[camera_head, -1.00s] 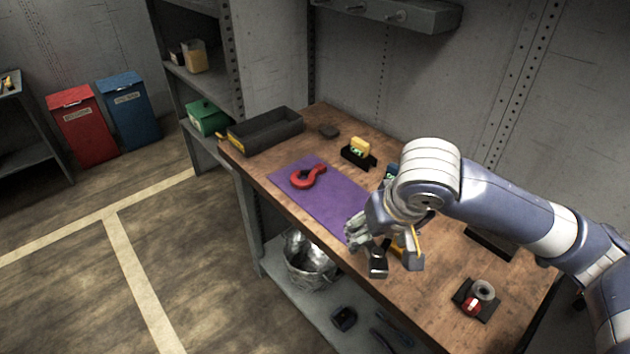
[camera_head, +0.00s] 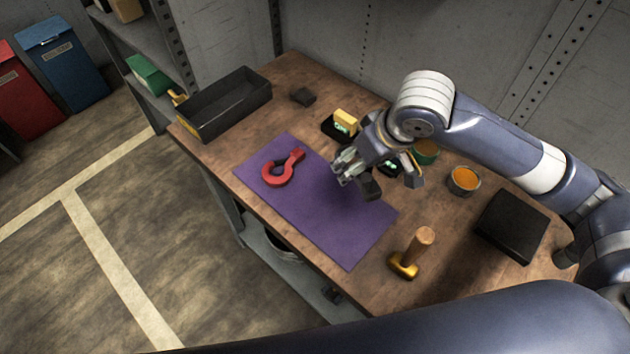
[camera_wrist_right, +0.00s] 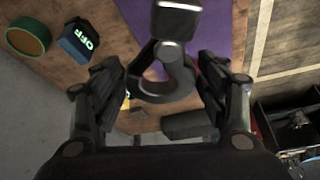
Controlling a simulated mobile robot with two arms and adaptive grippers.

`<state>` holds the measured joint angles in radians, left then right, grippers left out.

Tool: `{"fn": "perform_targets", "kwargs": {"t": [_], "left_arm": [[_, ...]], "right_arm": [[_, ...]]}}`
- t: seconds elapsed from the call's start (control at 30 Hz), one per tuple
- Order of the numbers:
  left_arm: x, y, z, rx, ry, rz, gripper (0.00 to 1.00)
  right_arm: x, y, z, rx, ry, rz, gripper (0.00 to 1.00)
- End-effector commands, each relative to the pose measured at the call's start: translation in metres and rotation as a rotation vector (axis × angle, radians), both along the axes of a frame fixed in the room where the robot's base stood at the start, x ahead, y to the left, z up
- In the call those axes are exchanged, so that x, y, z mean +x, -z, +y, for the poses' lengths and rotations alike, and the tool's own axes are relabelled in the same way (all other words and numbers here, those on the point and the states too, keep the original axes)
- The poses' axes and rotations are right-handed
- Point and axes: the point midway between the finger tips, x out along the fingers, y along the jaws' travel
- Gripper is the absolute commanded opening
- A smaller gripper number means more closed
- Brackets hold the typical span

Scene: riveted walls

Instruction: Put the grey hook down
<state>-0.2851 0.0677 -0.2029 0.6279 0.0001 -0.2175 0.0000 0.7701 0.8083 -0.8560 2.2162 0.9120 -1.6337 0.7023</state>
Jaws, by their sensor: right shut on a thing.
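The grey hook (camera_wrist_right: 178,81) shows in the right wrist view, between the fingers of my right gripper (camera_wrist_right: 160,88). The gripper is shut on it. A squarish grey block is at the top of the hook. A red hook (camera_head: 282,168) lies on the mat's left part. My left gripper is not in view.
A black tray (camera_head: 225,103) stands at the table's back left. A hammer (camera_head: 417,250) stands head down right of the mat. An orange-topped tin (camera_head: 463,181), a black box (camera_head: 511,224) and a yellow item (camera_head: 346,118) are on the table. The mat's front part is clear.

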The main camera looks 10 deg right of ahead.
Motion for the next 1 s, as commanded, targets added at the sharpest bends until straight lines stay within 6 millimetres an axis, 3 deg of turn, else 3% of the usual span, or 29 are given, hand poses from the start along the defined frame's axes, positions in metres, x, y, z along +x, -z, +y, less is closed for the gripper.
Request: {"fn": "perform_targets", "kwargs": {"t": [0.1,0.4,0.57,0.8,1.0], "left_arm": [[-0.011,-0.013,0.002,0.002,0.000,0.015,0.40],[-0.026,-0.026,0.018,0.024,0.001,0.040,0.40],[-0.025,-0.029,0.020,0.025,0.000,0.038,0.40],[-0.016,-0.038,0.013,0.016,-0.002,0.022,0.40],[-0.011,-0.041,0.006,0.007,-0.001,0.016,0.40]], "right_arm": [[0.000,0.013,0.012,0.007,-0.154,0.005,0.28],[0.000,0.044,0.029,0.005,-0.431,-0.002,0.28],[-0.001,0.055,0.031,0.004,-0.484,-0.003,0.28],[-0.002,0.097,0.031,0.003,-0.490,-0.002,0.28],[-0.002,0.117,0.032,0.004,-0.490,-0.006,0.28]]}}
